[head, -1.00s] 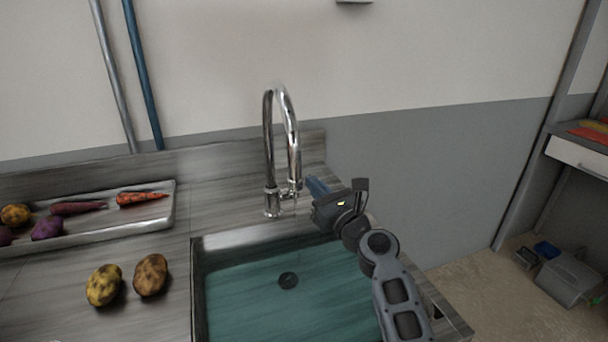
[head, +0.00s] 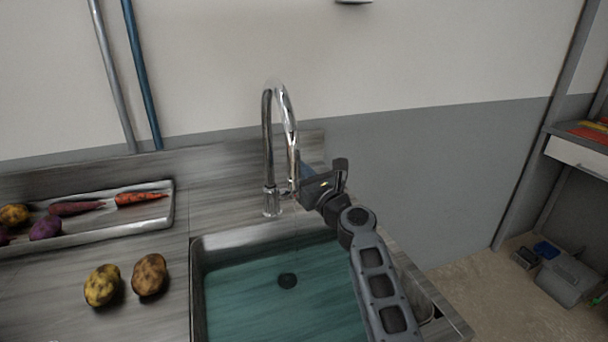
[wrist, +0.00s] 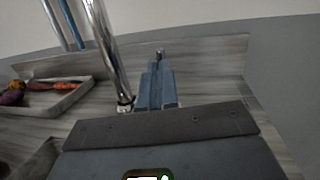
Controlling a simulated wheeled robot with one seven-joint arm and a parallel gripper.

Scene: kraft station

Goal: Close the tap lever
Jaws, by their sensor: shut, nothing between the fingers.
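The chrome tap (head: 268,150) stands behind the sink, with a tall curved spout. Its lever is small and sits at the right of the tap base; my gripper partly hides it, so its position is hard to tell. My gripper (head: 305,171) is just right of the tap body, with its blue fingers shut and empty. In the wrist view the shut fingers (wrist: 158,78) point forward, right beside the tap body (wrist: 106,50). I cannot tell whether they touch the tap or lever.
The sink (head: 230,241) with a teal basin lies in front of the tap. Two potatoes (head: 150,274) lie on the counter to the left. A tray (head: 168,212) of vegetables stands at the back left. The grey wall (head: 430,160) is behind and to the right.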

